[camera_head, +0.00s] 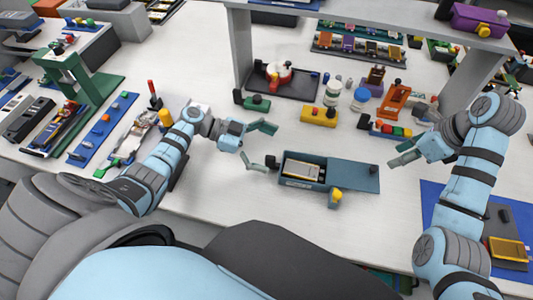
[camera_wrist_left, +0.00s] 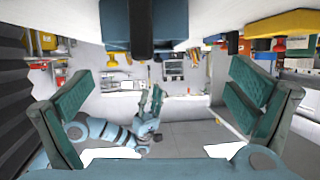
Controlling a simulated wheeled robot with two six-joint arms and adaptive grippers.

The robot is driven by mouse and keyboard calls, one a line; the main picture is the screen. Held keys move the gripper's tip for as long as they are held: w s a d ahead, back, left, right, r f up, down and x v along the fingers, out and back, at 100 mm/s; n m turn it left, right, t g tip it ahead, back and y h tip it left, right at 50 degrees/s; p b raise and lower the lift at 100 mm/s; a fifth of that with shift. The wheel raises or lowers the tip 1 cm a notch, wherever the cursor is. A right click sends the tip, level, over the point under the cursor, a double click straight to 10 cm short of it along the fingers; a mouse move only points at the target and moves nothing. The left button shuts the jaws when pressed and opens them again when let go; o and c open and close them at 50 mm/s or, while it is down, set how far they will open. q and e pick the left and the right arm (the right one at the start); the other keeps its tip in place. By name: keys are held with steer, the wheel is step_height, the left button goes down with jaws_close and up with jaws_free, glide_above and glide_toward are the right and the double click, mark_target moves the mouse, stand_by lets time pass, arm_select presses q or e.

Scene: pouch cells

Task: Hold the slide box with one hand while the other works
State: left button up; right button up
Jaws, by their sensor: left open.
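The slide box (camera_head: 303,183) is a dark teal tray on the white table in the middle of the head view. Its flat lid (camera_head: 352,178) is slid out to the right, and a pale rectangular pouch cell (camera_head: 303,170) shows inside. A yellow knob (camera_head: 336,196) is at its front. My left gripper (camera_head: 264,145) is open and empty, just left of the box and apart from it. In the left wrist view its fingers (camera_wrist_left: 162,78) are spread, with the blue box (camera_wrist_left: 114,25) at the top. My right gripper (camera_head: 413,133) appears open and empty, right of the lid.
A grey shelf frame (camera_head: 240,45) rises behind. A blue mat (camera_head: 435,205) lies at right. Table in front of the box is clear.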

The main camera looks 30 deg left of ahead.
mark_target(301, 169)
arm_select(q)
steer(key=shift+s+d+f+g, duration=0.45)
steer(key=shift+s+f, duration=0.2)
steer(key=shift+f, duration=0.2)
steer(key=x, duration=0.6)
steer(key=shift+w+d, duration=0.2)
steer(key=shift+d, duration=0.05)
steer(key=shift+a, duration=0.1)
steer(key=shift+c, duration=1)
steer(key=c, duration=1.2)
steer(key=shift+o, duration=0.2)
